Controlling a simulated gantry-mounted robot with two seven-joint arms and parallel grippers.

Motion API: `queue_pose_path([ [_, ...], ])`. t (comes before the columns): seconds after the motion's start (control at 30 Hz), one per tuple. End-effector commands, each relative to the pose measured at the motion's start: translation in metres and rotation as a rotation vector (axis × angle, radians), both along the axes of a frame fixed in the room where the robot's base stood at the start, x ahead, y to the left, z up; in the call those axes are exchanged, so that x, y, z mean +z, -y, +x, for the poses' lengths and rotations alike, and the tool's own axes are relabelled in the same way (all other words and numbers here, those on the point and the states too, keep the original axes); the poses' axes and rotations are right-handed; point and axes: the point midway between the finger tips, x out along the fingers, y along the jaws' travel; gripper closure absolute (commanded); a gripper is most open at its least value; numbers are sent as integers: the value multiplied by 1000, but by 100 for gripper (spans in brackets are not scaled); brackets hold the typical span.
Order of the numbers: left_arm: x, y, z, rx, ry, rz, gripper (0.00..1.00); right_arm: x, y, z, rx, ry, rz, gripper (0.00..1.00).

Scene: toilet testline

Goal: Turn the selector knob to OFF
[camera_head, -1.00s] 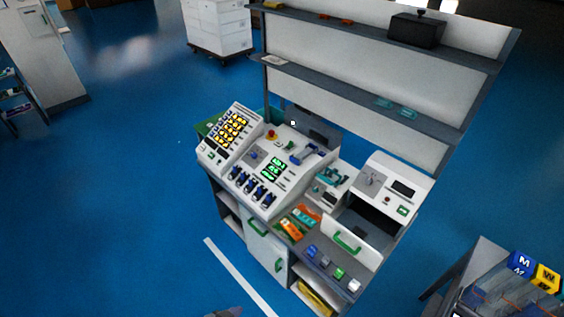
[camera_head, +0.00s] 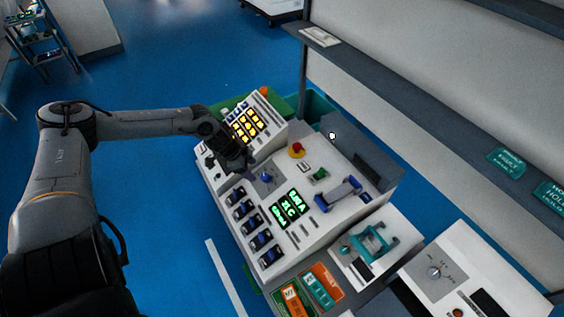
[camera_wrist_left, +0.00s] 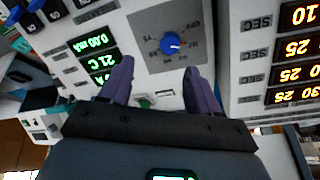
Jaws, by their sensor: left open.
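The blue selector knob (camera_head: 267,176) sits on a grey dial plate on the sloped white console, and it also shows in the left wrist view (camera_wrist_left: 170,43). Its pale pointer mark faces right in the wrist view; a label that looks like OFF stands at the dial's upper right there. My left gripper (camera_head: 244,163) is just left of the knob in the head view. In the wrist view its two purple fingers (camera_wrist_left: 157,72) are spread and empty, with the knob ahead between their lines, not touched. My right gripper is not in view.
A red emergency button (camera_head: 297,150), a green switch (camera_head: 319,174) and a blue handle (camera_head: 338,194) stand on the console near the knob. Blue-black rockers (camera_head: 252,223) line its front. A yellow-lit timer panel (camera_head: 247,126) is close beside my gripper. A shelf (camera_head: 420,110) rises behind.

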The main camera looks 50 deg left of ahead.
Motion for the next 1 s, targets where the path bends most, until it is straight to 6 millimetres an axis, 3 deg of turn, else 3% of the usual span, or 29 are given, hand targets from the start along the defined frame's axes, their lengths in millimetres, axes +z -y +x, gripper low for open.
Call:
queue_pose_path([
  [0.13,10,-17,15,-22,21,65,38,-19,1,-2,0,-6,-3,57],
  [0.37,7,-18,21,-19,35,68,38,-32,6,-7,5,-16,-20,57],
  [0.67,-17,-13,32,-22,37,62,38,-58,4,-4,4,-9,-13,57],
  [1.0,-54,-11,50,-19,34,63,38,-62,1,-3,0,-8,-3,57],
])
